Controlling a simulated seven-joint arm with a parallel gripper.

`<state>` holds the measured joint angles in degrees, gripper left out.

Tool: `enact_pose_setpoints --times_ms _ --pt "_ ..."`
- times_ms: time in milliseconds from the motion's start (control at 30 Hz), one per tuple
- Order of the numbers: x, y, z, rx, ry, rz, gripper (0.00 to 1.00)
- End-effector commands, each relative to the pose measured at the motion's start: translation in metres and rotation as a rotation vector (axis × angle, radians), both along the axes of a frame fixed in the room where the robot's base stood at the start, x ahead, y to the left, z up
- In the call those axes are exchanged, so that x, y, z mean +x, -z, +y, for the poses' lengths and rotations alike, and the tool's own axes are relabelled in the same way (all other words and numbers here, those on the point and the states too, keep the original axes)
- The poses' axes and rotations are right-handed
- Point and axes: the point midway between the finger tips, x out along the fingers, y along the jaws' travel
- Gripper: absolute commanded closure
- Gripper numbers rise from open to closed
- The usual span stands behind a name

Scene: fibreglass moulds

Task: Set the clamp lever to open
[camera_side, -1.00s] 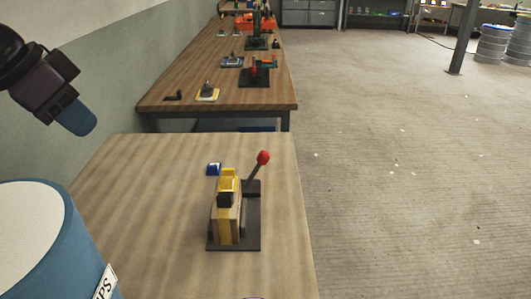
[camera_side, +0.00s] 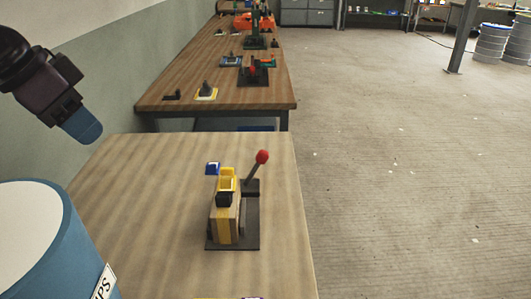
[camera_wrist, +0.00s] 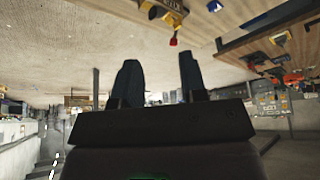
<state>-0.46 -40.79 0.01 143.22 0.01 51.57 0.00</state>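The clamp (camera_side: 226,220), yellow and wood-coloured with a black part, stands on a dark base plate (camera_side: 248,240) on the near table. Its lever (camera_side: 252,172) slants up and to the right, ending in a red ball knob (camera_side: 262,156). In the wrist view, which looks upside down, the clamp (camera_wrist: 165,12) is at the top with its red knob (camera_wrist: 173,41) hanging below. My gripper (camera_side: 84,126) is at the upper left in the side view, well away from the clamp. In the wrist view, its two dark fingers (camera_wrist: 160,78) are apart with nothing between them.
A blue drum with a white top (camera_side: 28,235) stands at the lower left. A small blue item (camera_side: 212,168) lies behind the clamp. A second bench (camera_side: 180,80) beyond holds several clamps and fixtures. A purple and yellow item is cut off at the bottom edge. Floor is open at right.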

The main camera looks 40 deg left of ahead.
Motion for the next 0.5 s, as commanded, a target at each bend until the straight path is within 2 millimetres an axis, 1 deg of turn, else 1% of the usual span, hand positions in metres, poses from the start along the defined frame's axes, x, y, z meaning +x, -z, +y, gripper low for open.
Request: enact_pose_setpoints --times_ms 33,67,167,267,367,500 --pt "0.003 0.008 0.002 -0.002 -0.007 0.042 0.49" --pt "0.006 0.011 0.003 -0.003 -0.011 0.064 0.43" --pt "0.026 0.018 0.006 -0.019 -0.034 0.137 0.43" --pt "0.054 0.023 0.009 -0.062 -0.095 0.197 0.43" --pt "0.086 0.031 0.013 -0.127 -0.210 0.246 0.43" --pt "0.135 0.047 0.019 -0.232 -0.430 0.304 0.43"
